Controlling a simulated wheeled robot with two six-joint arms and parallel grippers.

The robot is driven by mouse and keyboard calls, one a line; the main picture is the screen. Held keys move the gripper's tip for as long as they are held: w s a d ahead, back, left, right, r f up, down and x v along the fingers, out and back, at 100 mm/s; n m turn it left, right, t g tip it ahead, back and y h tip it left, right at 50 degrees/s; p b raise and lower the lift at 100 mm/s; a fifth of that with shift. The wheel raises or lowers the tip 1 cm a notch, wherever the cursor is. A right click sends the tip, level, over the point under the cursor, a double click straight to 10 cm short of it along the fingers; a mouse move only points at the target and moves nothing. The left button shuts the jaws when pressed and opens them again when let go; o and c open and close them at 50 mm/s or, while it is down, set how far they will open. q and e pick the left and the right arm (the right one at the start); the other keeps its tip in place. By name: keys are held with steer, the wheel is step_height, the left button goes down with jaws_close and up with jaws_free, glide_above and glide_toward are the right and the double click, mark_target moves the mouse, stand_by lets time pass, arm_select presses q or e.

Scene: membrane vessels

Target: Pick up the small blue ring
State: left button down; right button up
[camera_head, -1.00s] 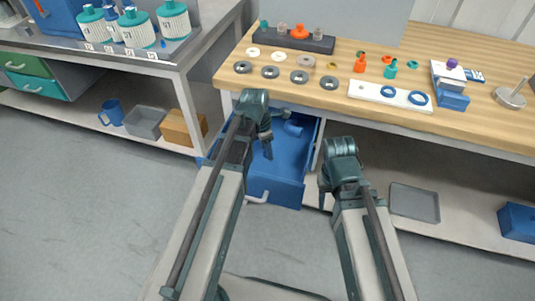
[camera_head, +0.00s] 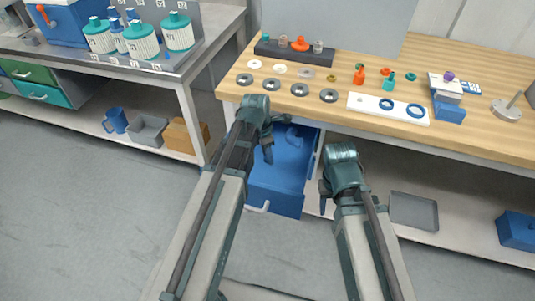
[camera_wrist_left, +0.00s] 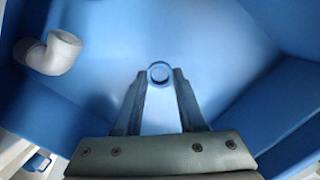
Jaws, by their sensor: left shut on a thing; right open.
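A small blue ring (camera_wrist_left: 160,73) is between the fingertips of my left gripper (camera_wrist_left: 159,76) in the left wrist view. The gripper is shut on it, over the floor of the open blue drawer (camera_wrist_left: 205,35). I cannot tell how far the ring is above the drawer floor. In the head view my left gripper (camera_head: 268,154) points down into the drawer (camera_head: 277,190), and the ring is too small to make out there. My right gripper (camera_head: 324,197) is open and empty, right of the drawer and below the bench edge.
A white pipe elbow (camera_wrist_left: 55,52) lies in the drawer. Two other blue rings (camera_head: 386,104) (camera_head: 416,111) sit on a white board (camera_head: 362,103) on the wooden bench, beside several grey discs. A grey tray (camera_head: 414,210) is on the shelf below.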

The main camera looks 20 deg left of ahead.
step_height(320, 180, up, 11)
steer(key=p, duration=1)
steer(key=shift+r, duration=0.15)
